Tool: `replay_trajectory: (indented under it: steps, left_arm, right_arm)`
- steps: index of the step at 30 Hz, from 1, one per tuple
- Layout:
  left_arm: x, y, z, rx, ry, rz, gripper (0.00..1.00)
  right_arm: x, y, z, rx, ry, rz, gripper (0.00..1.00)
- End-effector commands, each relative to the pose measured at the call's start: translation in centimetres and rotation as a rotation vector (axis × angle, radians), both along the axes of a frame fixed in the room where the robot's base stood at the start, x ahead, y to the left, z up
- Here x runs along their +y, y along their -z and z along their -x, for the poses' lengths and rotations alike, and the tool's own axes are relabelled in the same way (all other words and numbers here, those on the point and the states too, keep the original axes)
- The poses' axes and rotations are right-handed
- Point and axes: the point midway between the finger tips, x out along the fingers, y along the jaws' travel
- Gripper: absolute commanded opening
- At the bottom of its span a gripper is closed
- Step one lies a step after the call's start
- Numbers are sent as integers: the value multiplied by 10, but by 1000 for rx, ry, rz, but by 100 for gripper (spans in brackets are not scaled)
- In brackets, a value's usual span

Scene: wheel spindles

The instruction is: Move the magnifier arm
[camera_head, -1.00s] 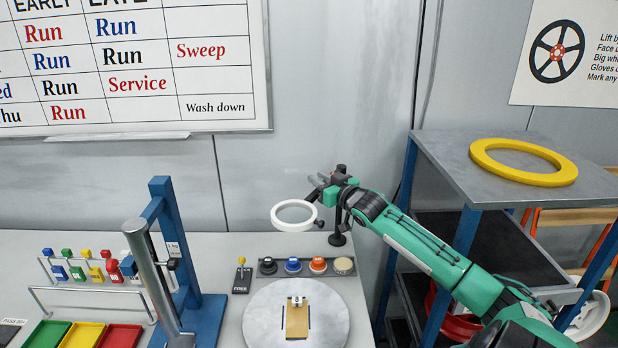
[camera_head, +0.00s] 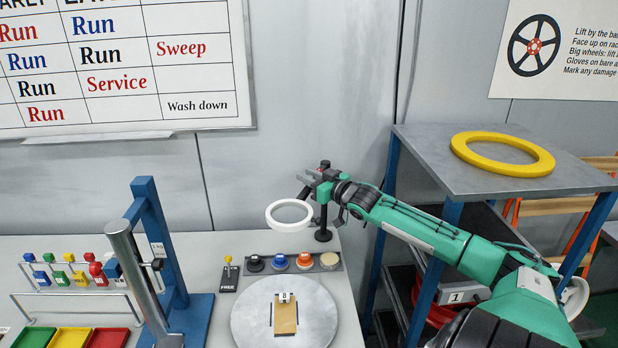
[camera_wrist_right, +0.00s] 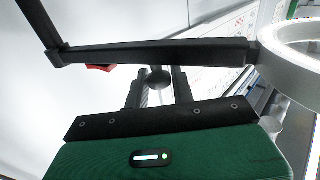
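The magnifier has a white ring (camera_head: 290,215) on a jointed black arm carried by a dark post (camera_head: 323,222) at the bench's back right corner. The ring hangs in the air above the back of the bench. My right gripper (camera_head: 314,176) is at the black arm, near the top of the post. In the right wrist view, a dark round knob (camera_wrist_right: 158,80) sits closely between my right fingertips, and the black arm bar (camera_wrist_right: 155,52) crosses in front of them. The white ring is at that view's right edge (camera_wrist_right: 295,62). My left gripper is out of view.
Below the ring are a row of buttons (camera_head: 293,263) and a round grey plate (camera_head: 250,330). A blue stand (camera_head: 165,245) rises at left, near coloured trays (camera_head: 55,340). A shelf with a yellow ring (camera_head: 503,153) stands at right, behind my right arm.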

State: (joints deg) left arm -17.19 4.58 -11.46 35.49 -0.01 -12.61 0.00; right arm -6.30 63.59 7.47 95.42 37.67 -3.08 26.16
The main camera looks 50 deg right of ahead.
Motion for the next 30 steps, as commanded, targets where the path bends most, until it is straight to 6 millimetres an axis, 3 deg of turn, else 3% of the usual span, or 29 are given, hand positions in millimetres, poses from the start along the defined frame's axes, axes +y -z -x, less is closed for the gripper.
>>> replay_trajectory:
  steps: [3,14,30]
  left_arm:
    - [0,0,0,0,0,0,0]
    - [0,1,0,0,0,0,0]
    - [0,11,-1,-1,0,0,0]
  right_arm:
    - [0,0,0,1,0,0,43]
    - [0,1,2,1,0,-1,43]
    - [0,3,42,3,0,-2,43]
